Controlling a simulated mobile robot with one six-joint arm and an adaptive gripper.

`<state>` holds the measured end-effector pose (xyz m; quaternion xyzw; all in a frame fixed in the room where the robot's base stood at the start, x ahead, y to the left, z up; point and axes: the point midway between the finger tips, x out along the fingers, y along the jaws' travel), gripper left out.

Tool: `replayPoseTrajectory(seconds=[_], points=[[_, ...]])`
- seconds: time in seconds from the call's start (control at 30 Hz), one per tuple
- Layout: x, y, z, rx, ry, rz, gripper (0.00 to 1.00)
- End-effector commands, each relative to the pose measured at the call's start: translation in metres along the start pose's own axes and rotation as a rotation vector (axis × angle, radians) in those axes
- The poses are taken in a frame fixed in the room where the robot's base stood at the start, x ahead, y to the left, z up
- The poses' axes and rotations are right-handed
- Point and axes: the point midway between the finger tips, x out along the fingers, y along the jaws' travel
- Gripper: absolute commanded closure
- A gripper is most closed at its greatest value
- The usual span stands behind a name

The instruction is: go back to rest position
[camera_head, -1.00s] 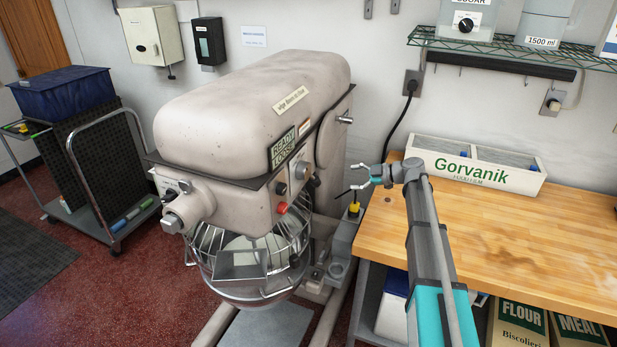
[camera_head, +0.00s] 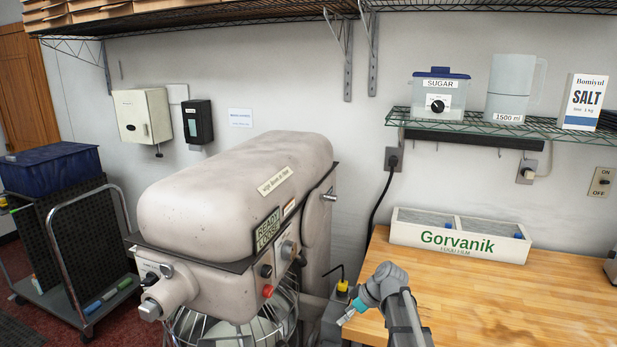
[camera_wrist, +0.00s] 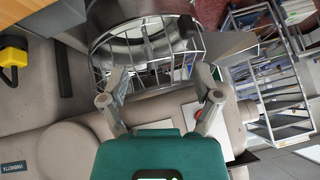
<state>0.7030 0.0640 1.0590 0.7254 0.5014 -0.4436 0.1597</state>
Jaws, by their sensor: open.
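My arm reaches up from the bottom of the head view, right of the mixer (camera_head: 235,190), bending at a grey joint beside the wooden table. A teal part of its end points down and left; the fingertips are hard to make out there. In the wrist view my gripper (camera_wrist: 160,88) has its two grey fingers spread apart with nothing between them. The mixer's wire bowl guard (camera_wrist: 98,62) lies beyond the fingers in that view. I cannot tell the exact gap between them.
A wooden table (camera_head: 535,305) carries a white Gorvanik box (camera_head: 405,241). A wire shelf (camera_head: 470,122) above holds a sugar container (camera_head: 425,92), a jug (camera_head: 512,88) and salt (camera_head: 582,98). A cart (camera_head: 122,205) with a blue bin (camera_head: 50,168) stands left.

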Motion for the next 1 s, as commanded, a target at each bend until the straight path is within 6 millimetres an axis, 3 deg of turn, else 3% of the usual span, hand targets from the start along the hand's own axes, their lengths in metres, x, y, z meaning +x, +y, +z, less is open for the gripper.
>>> replayPoseTrajectory(seconds=[0.1,0.6,0.8,1.0], points=[[0.001,-0.023,0.025,0.149,-0.090,0.034,0.19],[-0.014,-0.089,0.117,0.780,-0.376,0.349,0.19],[-0.023,-0.104,0.139,0.941,-0.417,0.472,0.19],[-0.025,-0.108,0.144,0.994,-0.426,0.516,0.19]])
